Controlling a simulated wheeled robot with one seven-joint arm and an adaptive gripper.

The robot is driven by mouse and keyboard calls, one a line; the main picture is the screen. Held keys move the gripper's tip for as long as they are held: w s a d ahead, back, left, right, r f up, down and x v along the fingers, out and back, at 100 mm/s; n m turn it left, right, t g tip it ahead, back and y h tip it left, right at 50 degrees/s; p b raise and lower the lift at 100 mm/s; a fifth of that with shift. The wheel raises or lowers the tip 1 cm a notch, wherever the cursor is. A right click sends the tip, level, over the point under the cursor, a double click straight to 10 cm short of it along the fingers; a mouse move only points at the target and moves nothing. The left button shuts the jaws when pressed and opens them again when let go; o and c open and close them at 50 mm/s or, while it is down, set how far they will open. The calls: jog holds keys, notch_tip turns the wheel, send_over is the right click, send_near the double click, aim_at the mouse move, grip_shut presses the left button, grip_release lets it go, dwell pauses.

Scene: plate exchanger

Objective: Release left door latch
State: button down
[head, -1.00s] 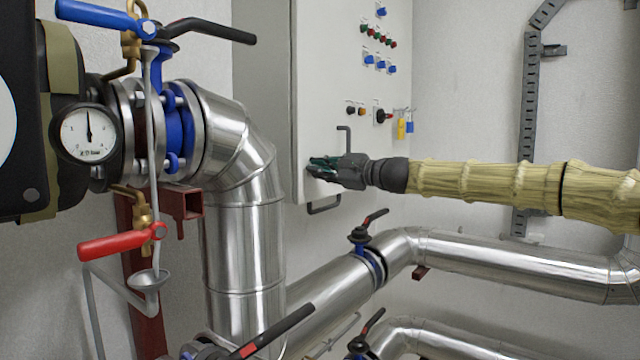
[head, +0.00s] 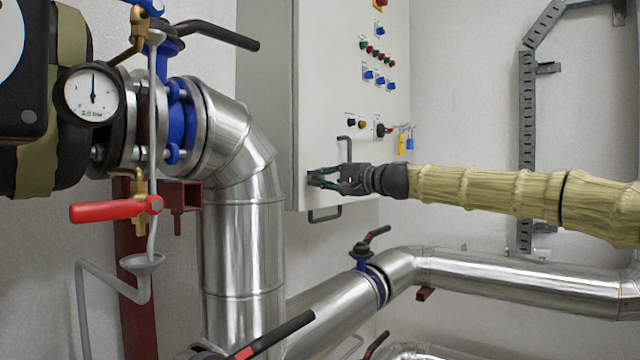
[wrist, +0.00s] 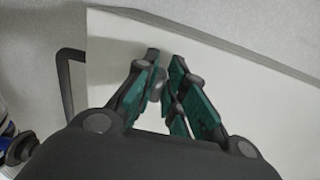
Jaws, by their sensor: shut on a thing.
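The pale grey control cabinet door (head: 325,90) fills the middle of the head view. My gripper (head: 317,179) is at its lower left corner, reaching in from the right, fingers towards the door. In the wrist view, the green-padded fingers of my gripper (wrist: 165,60) close around a small grey round latch (wrist: 155,87) on the door's pale face. My gripper is shut on this latch. In the head view the fingers mostly hide the latch. Whether the latch is turned cannot be told.
Buttons (head: 378,53) and two hanging padlocks (head: 405,143) are on the cabinet front. Steel pipes (head: 330,305) with valve levers run below.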

jog(key=shift+d+r, duration=0.15)
jog(key=shift+r, duration=0.05)
jog(key=c, duration=1.6)
grip_release()
jog(key=shift+w, duration=0.1)
jog(key=shift+o, duration=0.6)
jog(key=shift+f, duration=0.15)
jog(key=v, duration=1.2)
